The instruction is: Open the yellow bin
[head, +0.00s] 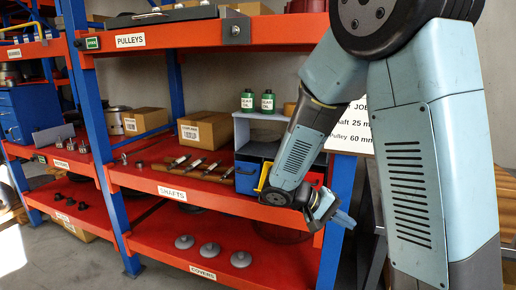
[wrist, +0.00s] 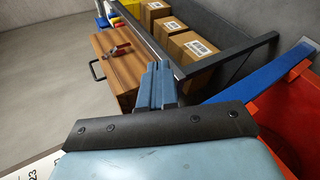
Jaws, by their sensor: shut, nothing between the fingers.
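The yellow bin (head: 263,176) is in the head view on the SHAFTS shelf, right of a blue bin (head: 247,176). Only a narrow strip of it shows, as my forearm covers most of it. I cannot tell whether it is open or shut. My gripper (head: 344,219) is at the right end of the shelf, in front of the blue post, to the right of the yellow bin and lower. It looks apart from the bin. In the wrist view my gripper (wrist: 154,84) has its blue fingers together and empty. The yellow bin cannot be made out for certain there.
A red bin (head: 314,180) stands right of the yellow one, under a grey shelf top with green oil bottles (head: 267,100). Shafts (head: 200,165) lie to the left. The wrist view shows a wooden cabinet (wrist: 112,68), cardboard boxes (wrist: 188,45) and a dark rail (wrist: 225,58).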

